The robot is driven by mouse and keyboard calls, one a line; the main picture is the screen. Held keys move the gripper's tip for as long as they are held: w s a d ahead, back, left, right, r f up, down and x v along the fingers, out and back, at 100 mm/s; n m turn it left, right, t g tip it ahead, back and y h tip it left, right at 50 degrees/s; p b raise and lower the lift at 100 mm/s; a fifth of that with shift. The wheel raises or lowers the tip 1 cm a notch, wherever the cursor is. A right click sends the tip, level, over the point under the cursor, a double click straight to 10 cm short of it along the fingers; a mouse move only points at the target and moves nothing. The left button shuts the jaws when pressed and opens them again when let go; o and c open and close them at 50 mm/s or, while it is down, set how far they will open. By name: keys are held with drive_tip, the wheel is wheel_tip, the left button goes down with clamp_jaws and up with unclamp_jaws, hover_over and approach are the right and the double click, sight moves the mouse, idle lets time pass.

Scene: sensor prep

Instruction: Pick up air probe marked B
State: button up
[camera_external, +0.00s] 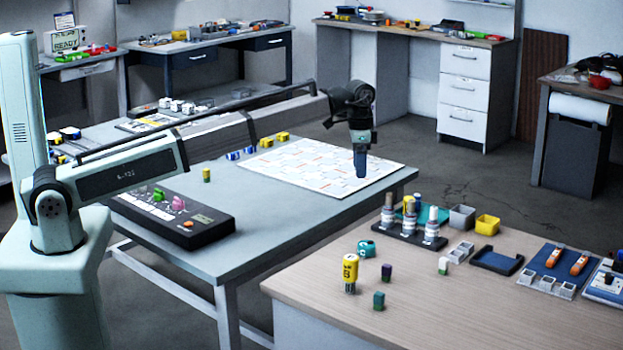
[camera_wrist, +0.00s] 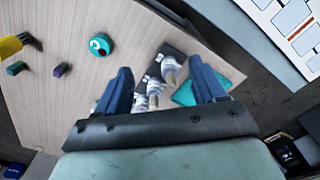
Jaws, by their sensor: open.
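A yellow cylinder with a dark letter that looks like B (camera_external: 350,273) stands upright near the front left of the wooden table. Part of a yellow object, apparently the same one, shows at the left edge of the wrist view (camera_wrist: 10,47). Several grey-and-white probes (camera_external: 388,217) stand upright in a black rack; any letters on them are too small to read.
A round teal object (camera_external: 366,248) and small dark blocks (camera_external: 379,300) sit near the yellow cylinder. A grey box (camera_external: 462,217), a yellow box (camera_external: 487,224) and a dark tray (camera_external: 496,261) lie right of the rack. The wooden tabletop's front middle (camera_external: 450,315) is bare.

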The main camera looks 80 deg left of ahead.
drive_tip(key=w+d+m, duration=0.1)
drive_tip(key=d+m, duration=0.1)
drive_tip(key=d, duration=1.2)
drive_tip(key=m, duration=0.4)
hover_over(350, 268)
drive_tip(key=a, duration=0.2)
drive_tip(key=f+m, duration=0.1)
drive_tip(key=f, duration=0.3)
drive_tip(key=f+m, duration=0.2)
drive_tip(key=f, duration=0.2)
drive_tip(key=shift+s+a+f, duration=0.15)
drive_tip(key=shift+s+f, duration=0.05)
drive_tip(key=shift+f, duration=0.15)
drive_tip(key=shift+w+f, duration=0.2)
drive_tip(key=shift+f, duration=1.25)
drive_tip(key=shift+w+f, duration=0.2)
drive_tip(key=shift+f, duration=1.2)
drive_tip(key=shift+c, duration=0.3)
drive_tip(key=c, duration=1.1)
